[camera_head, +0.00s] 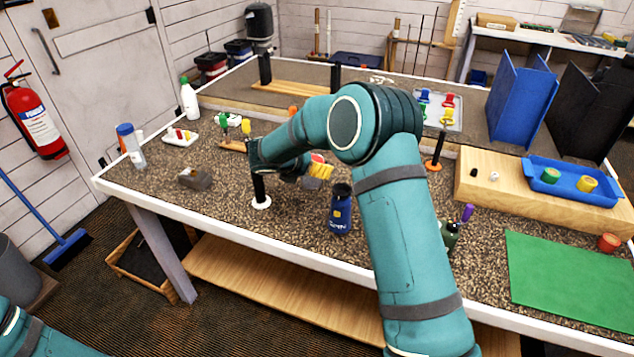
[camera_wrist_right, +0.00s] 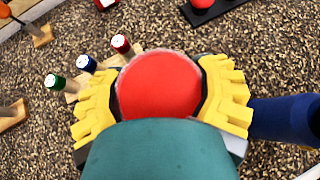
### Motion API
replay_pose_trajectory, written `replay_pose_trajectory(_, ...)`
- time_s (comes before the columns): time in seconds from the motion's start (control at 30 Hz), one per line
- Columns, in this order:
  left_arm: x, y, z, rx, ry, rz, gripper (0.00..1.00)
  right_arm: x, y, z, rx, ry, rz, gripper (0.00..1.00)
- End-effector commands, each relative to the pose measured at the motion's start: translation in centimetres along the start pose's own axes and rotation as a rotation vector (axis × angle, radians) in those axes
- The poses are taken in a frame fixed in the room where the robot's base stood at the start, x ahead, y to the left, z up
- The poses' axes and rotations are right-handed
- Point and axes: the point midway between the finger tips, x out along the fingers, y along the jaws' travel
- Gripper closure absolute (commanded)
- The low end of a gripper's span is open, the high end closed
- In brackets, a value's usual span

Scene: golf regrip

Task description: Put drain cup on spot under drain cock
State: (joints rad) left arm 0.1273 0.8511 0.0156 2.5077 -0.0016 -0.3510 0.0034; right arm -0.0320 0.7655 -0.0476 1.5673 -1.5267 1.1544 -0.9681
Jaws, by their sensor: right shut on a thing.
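My right gripper (camera_head: 318,172) has yellow fingers and is low over the middle of the bench, partly hidden by my own arm in the head view. In the right wrist view its fingers (camera_wrist_right: 160,95) are shut on both sides of a round red thing (camera_wrist_right: 160,82), which looks like the drain cup. Only a little red shows in the head view (camera_head: 318,158). I cannot tell whether it touches the bench. I cannot make out the drain cock or the spot under it. My left gripper is out of view.
A grey block (camera_head: 195,179) lies farther left.

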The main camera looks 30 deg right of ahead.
Motion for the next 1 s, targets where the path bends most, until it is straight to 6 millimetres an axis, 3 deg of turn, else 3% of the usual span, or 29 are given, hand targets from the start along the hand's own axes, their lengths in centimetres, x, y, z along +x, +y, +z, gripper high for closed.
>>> replay_pose_trajectory(0.3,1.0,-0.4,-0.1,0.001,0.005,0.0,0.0,2.6,0.0,-3.6,-0.002,0.0,0.0,0.69)
replay_pose_trajectory(0.73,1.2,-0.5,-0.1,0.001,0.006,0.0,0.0,2.9,0.0,-4.2,-0.001,-0.001,0.002,0.69)
replay_pose_trajectory(0.77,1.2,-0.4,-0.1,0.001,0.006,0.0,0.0,2.9,0.0,-4.1,-0.001,0.0,0.002,0.25)
replay_pose_trajectory(0.83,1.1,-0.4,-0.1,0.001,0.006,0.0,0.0,2.9,0.0,-4.1,-0.001,0.0,0.002,0.0)
replay_pose_trajectory(1.0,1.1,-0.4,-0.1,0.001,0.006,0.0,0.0,2.9,0.0,-4.1,-0.001,0.0,0.002,0.0)
